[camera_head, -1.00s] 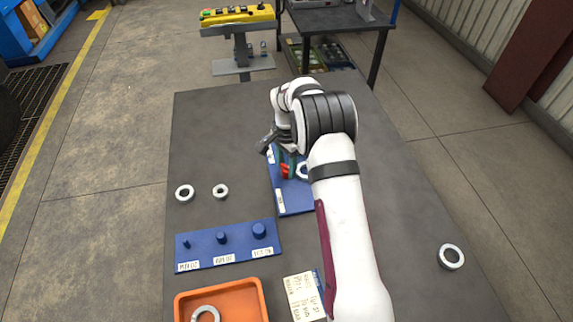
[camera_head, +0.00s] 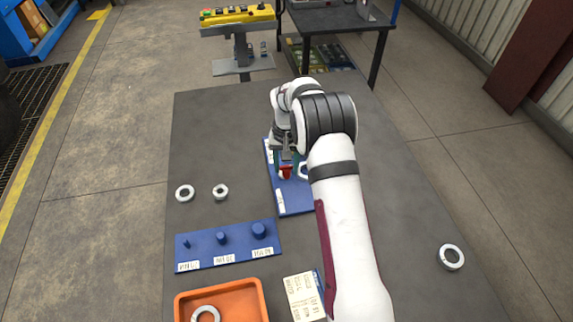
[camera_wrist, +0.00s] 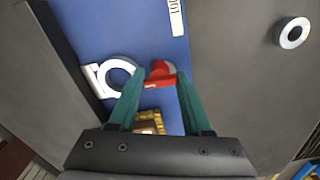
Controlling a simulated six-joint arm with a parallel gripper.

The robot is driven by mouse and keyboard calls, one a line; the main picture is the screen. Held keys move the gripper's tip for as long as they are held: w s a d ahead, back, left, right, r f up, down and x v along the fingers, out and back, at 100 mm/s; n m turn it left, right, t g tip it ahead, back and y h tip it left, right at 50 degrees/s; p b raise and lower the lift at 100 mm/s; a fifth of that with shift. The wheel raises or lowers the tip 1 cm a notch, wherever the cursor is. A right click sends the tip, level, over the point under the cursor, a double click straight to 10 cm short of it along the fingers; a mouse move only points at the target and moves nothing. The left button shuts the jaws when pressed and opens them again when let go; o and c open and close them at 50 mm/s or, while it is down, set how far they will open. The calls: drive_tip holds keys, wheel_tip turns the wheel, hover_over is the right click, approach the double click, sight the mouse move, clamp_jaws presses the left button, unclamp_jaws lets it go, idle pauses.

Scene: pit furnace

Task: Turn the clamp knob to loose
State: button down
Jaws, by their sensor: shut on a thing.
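The red clamp knob (camera_head: 287,172) sits on a blue board (camera_head: 296,203) in the middle of the table. It also shows in the wrist view (camera_wrist: 160,84), between my teal fingertips. My gripper (camera_wrist: 160,78) is shut on the knob from above. A white ring-shaped piece (camera_wrist: 118,74) lies on the board beside the left finger. A white label (camera_wrist: 177,16), only partly readable, is on the board past the knob. A yellow-brown piece (camera_wrist: 150,117) shows between the fingers, partly hidden by the gripper body. My arm hides the board's right part in the head view.
Two metal rings (camera_head: 184,193) (camera_head: 221,191) lie left of the board. A blue peg board (camera_head: 205,259), an orange tray (camera_head: 262,297) holding a ring, and a paper note (camera_head: 302,296) are at the front. Another ring (camera_head: 451,257) lies at the right. The table's back left is clear.

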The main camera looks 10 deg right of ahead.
sight(287, 166)
drive_tip(key=shift+n, duration=0.4)
drive_tip(key=c, duration=0.6)
unclamp_jaws()
drive_tip(key=shift+r, duration=0.1)
wheel_tip(287, 166, up, 16)
drive_tip(key=shift+f, duration=0.15)
